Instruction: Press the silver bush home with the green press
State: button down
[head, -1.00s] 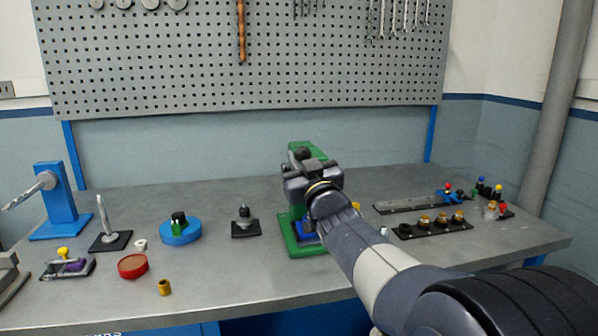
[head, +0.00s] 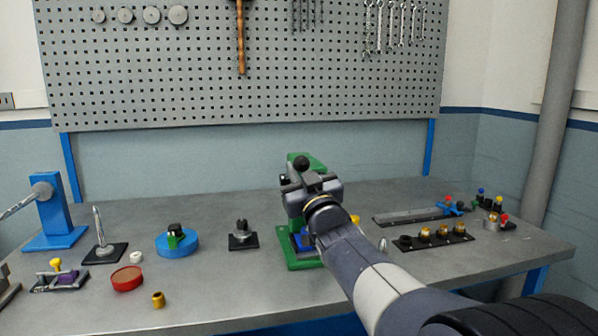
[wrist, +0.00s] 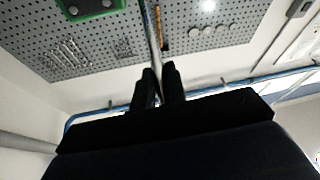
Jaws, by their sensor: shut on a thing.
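The green press (head: 316,162) stands at the middle of the bench, its upright rising behind my gripper. A blue part (head: 303,238) sits low on its base, partly covered by my arm. My gripper (head: 308,187) is at the upper front of the press, with a dark round knob (head: 302,164) just above it. In the wrist view the fingers (wrist: 158,82) are closed around a thin silver bar (wrist: 152,38), which looks like the press lever. A green piece of the press (wrist: 88,8) shows at the top left there. I cannot make out the silver bush; my arm hides much of the press base.
A dark stand (head: 243,236), a blue round base (head: 177,243), a red disc (head: 127,278) and a brass bush (head: 158,300) lie left of the press. To the right are a black strip with several brass-topped parts (head: 434,240) and a long grey rail (head: 408,216).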

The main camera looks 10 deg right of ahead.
jog(key=shift+a+f, duration=0.1)
jog(key=shift+f, duration=0.5)
jog(key=c, duration=1.6)
grip_release()
jog(key=shift+a+r, duration=0.1)
jog(key=shift+o, duration=0.7)
jog(key=shift+r, duration=0.2)
jog(key=b+v, duration=0.1)
jog(key=v, duration=1)
